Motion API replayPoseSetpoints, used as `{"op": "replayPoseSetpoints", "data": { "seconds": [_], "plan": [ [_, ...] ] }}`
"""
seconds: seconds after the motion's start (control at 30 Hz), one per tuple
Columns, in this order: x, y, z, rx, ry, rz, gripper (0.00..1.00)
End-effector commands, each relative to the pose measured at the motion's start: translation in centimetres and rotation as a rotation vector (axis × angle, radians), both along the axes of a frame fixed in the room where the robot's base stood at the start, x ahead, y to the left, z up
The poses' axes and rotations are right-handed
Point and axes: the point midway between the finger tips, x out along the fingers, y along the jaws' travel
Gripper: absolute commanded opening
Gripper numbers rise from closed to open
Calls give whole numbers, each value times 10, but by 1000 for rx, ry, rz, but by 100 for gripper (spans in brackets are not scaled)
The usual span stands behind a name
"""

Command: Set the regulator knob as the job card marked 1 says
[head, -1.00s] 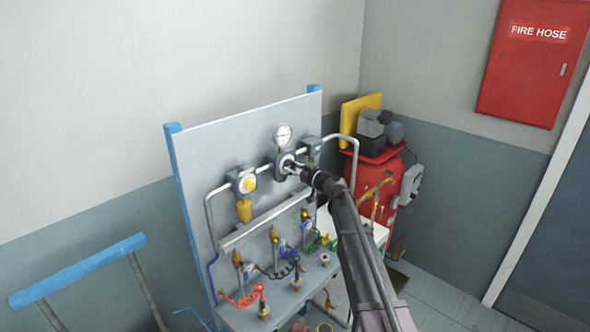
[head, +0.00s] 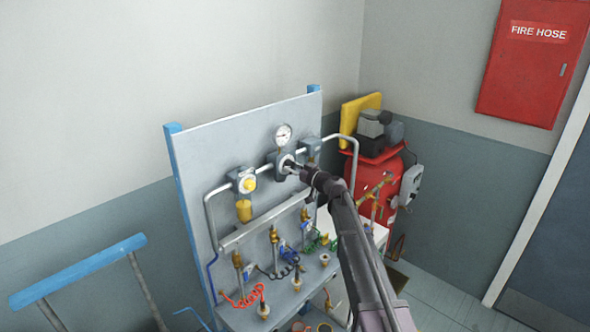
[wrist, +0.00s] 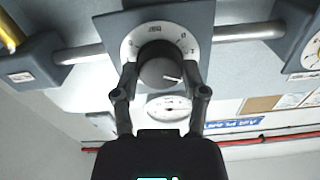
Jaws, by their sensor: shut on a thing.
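The regulator knob (wrist: 158,68) is dark and round with a white pointer line, set on a white dial (wrist: 185,37) with printed figures too small to read surely. In the wrist view the pointer aims right and slightly down. My gripper (wrist: 160,78) is shut on the knob, one finger on each side; in the head view my gripper (head: 295,168) reaches the middle of the grey panel (head: 215,152). A round pressure gauge (head: 283,135) sits above the regulator and also shows in the wrist view (wrist: 168,107). I cannot make out a job card marked 1.
A unit with a yellow knob (head: 249,184) is on the pipe to the left. Valves and coiled hoses, one red (head: 250,296), are lower down. A red compressor tank (head: 372,180) stands behind at right. A blue rail (head: 78,270) is at front left.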

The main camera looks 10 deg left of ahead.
Motion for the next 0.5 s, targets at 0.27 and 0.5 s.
{"op": "replayPoseSetpoints", "data": {
  "seconds": [0.27,0.5],
  "plan": [
    [1,2,1,97,119,3,9],
    [1,3,1,229,290,3,9]
  ]
}}
